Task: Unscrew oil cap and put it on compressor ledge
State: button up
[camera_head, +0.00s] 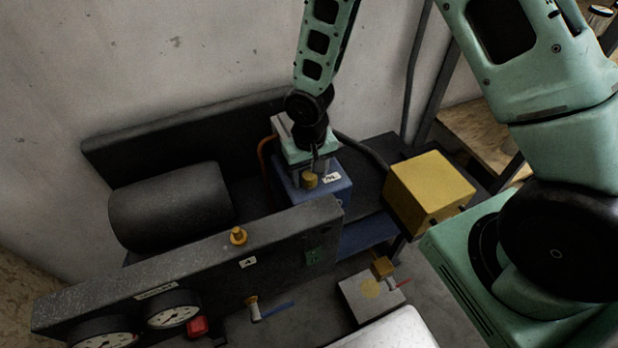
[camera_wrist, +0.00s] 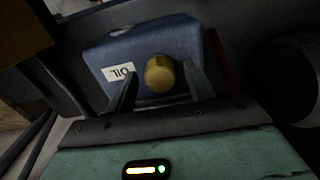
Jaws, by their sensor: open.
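The oil cap (camera_wrist: 160,73) is a round brass-coloured knob on a blue block (camera_wrist: 192,32) with a white OIL label (camera_wrist: 118,72). In the head view the cap (camera_head: 310,181) sits at the top front of the blue block (camera_head: 331,208). My gripper (camera_wrist: 160,92) is open, with one finger on each side of the cap in the wrist view. I cannot tell whether either finger touches it. In the head view my gripper (camera_head: 313,160) is just above and behind the cap. The compressor ledge seems to be the dark grey bar (camera_head: 190,258) in front.
A brass fitting (camera_head: 238,236) stands on the dark bar, which also carries gauges (camera_head: 173,311) and a red button (camera_head: 197,326). A dark cylinder (camera_head: 170,206) lies behind it. A yellow box (camera_head: 430,191) stands right of the blue block. Bare ledge surface lies either side of the fitting.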

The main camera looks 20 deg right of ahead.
jog(key=c, duration=1.1)
jog(key=shift+o, duration=0.9)
jog(key=shift+c, duration=0.4)
jog(key=n+p, duration=0.1)
jog(key=n, duration=0.2)
jog(key=shift+r, duration=0.15)
jog(key=n+p, duration=0.1)
jog(key=n, duration=0.3)
jog(key=shift+p, duration=0.35)
jog(key=n+p, duration=0.1)
jog(key=n, duration=0.3)
jog(key=n+p, duration=0.1)
jog(key=n, duration=0.3)
jog(key=shift+r+p, duration=0.1)
jog(key=shift+p, duration=0.3)
jog(key=shift+c, duration=0.5)
jog(key=n+p, duration=0.1)
jog(key=n, duration=0.2)
jog(key=shift+n, duration=0.3)
jog(key=shift+f+n, duration=0.25)
jog(key=shift+n, duration=0.25)
jog(key=o, duration=1.2)
jog(key=shift+c, duration=0.9)
